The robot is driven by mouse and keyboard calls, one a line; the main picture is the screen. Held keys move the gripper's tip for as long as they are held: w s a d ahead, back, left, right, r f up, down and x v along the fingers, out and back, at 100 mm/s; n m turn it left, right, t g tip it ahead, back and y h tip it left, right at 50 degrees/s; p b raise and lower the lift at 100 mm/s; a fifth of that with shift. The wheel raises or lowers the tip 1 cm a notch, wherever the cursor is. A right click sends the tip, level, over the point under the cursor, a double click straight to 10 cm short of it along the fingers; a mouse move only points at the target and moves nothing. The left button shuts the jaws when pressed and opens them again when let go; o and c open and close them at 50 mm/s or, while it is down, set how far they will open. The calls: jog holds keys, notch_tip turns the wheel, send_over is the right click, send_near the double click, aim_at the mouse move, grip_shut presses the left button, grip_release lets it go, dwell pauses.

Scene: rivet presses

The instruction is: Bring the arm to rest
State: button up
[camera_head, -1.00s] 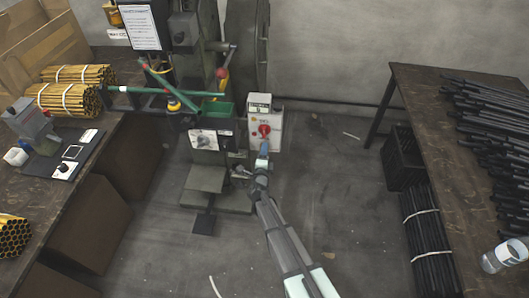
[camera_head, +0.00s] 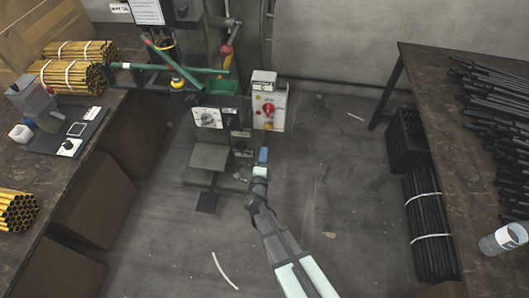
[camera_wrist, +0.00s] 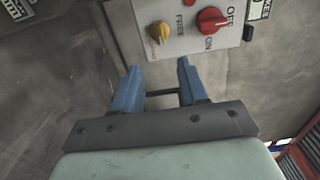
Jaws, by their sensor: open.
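My gripper (camera_head: 263,156) hangs in front of the rivet press, just below the grey control box (camera_head: 270,101). In the wrist view the two blue fingers of my gripper (camera_wrist: 157,88) are apart with nothing between them. The control box also shows there (camera_wrist: 186,22), beyond the fingertips and not touching them. Its red knob (camera_wrist: 211,20) and yellow knob (camera_wrist: 160,32) are both visible. My arm reaches up from the bottom of the head view.
The press (camera_head: 213,120) stands at the back. A left bench (camera_head: 100,135) holds bundles of yellow tubes (camera_head: 72,77). A right bench (camera_head: 440,90) holds black rods (camera_head: 490,110) and a clear jar (camera_head: 502,240). A black crate (camera_head: 407,140) stands beside the right bench. The floor between is mostly clear.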

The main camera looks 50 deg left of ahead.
dwell(0.7)
jog(key=s+a+f+n+g+h, duration=0.1)
jog(key=s+a+f+n+g, duration=0.1)
jog(key=s+f+n+g, duration=0.8)
jog(key=s+d+f+n+g+h, duration=0.2)
jog(key=s+d+f+n+h, duration=0.15)
jog(key=d, duration=0.25)
jog(key=s+d+f+n+g+h, duration=0.25)
jog(key=s+d+n, duration=0.2)
jog(key=d, duration=0.25)
jog(key=w+d+f+m+g+h, duration=0.1)
jog(key=w+d+m+h, duration=0.1)
jog(key=d, duration=1.7)
jog(key=w+d+f+m+g+h, duration=0.1)
jog(key=w+d+m+g+h, duration=0.1)
jog(key=d, duration=1.8)
jog(key=w+d+f+m+g+h, duration=0.1)
jog(key=w+d+m, duration=0.3)
jog(key=d, duration=1.6)
jog(key=shift+d+m+g+h, duration=0.25)
jog(key=shift+m+g+h, duration=0.15)
jog(key=shift+g, duration=0.15)
